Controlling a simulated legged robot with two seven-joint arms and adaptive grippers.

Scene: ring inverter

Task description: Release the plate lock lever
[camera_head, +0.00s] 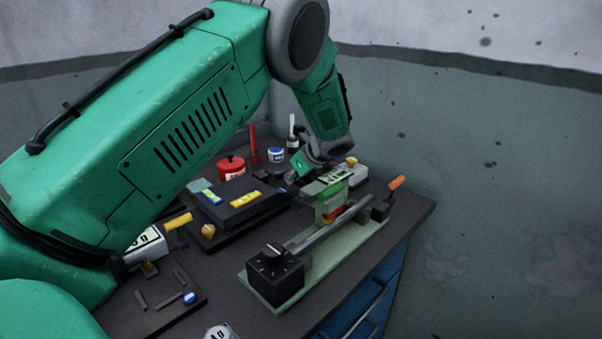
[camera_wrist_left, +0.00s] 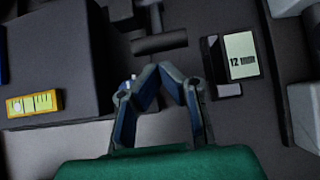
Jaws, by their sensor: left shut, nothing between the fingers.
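A fixture with a pale green base (camera_head: 340,246) stands on the dark bench. An orange-tipped lever (camera_head: 396,183) sticks up at its far right end and looks like the plate lock lever, though I cannot be sure. A black block with a knob (camera_head: 274,272) sits at its near end, and a grey bar (camera_head: 328,232) runs between. My left gripper (camera_head: 294,178) is beyond the fixture, to the left of the lever and apart from it, partly hidden by its wrist. In the left wrist view its fingertips (camera_wrist_left: 158,72) meet with nothing between them. My right gripper is out of view.
A black box with yellow labels (camera_head: 240,204) lies left of the fixture. A red pot (camera_head: 231,167) and a blue-labelled jar (camera_head: 276,155) stand behind it. A yellow-handled tool (camera_head: 178,221) is at the left. Right of the bench edge is open floor.

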